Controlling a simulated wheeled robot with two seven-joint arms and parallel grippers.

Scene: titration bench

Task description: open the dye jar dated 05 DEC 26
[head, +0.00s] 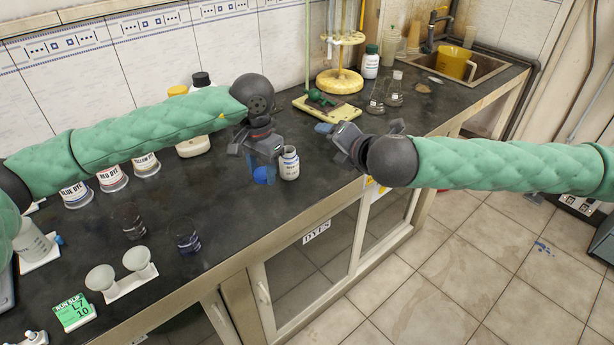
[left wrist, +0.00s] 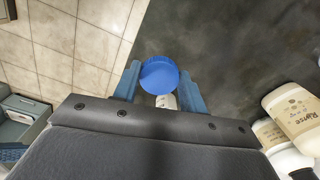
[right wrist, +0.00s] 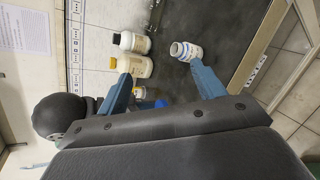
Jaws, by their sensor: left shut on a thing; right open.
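My left gripper (head: 262,168) is shut on a blue lid (head: 264,175), held between its fingers in the left wrist view (left wrist: 159,75). A small white labelled jar (head: 289,164) stands upright on the bench just right of the lid, apart from it in the head view. No blue lid shows on its top. A white jar with a blue-marked label also shows in the right wrist view (right wrist: 186,51). The date is too small to read. My right gripper (head: 330,143) is open and empty, to the right of the jar and near the front edge.
Blue, red and yellow dye tubs (head: 112,178) stand at left, with dark glass vessels (head: 187,238) and white cups (head: 136,260) nearer the front. Bottles (head: 193,146) stand behind my left arm. A yellow-based stand (head: 340,82) and sink (head: 470,68) are at the back right.

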